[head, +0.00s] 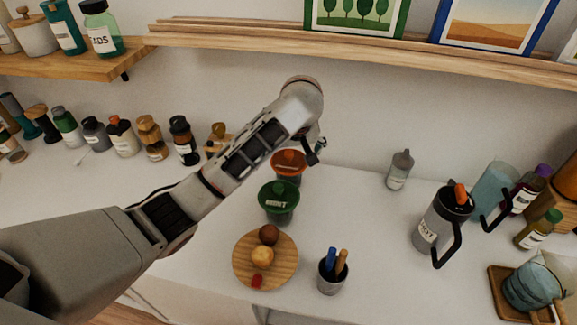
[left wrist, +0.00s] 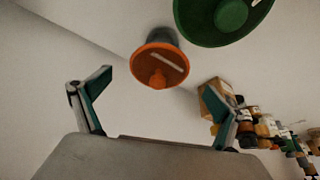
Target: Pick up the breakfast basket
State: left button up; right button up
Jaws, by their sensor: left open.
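I cannot make out a breakfast basket for certain in either view. A small light-wood object (head: 212,147), partly hidden behind my left arm, stands at the wall end of the bottle row; its kind is unclear. It also shows in the left wrist view (left wrist: 213,98), beside one finger. My left gripper (head: 316,152) is over the counter near the wall, just right of the orange-lidded jar (head: 287,164). In the left wrist view its fingers (left wrist: 160,92) are spread and empty, with the orange lid (left wrist: 158,66) ahead of them. My right gripper is out of view.
A green-lidded jar (head: 279,203), a round wooden board (head: 243,262) with food and a cup of utensils (head: 332,277) stand in front. A grey bottle (head: 399,171), a dark jug (head: 440,222) and a glass pitcher (head: 533,284) are right. Shelves (head: 375,45) overhang the wall.

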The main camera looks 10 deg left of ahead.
aim_at(288, 162)
pick_arm(q)
jog(key=shift+x, duration=2.85)
jog(key=shift+w, duration=0.15)
jog(key=shift+c, duration=0.5)
jog(key=shift+r, duration=0.1)
jog(key=c, duration=1.1)
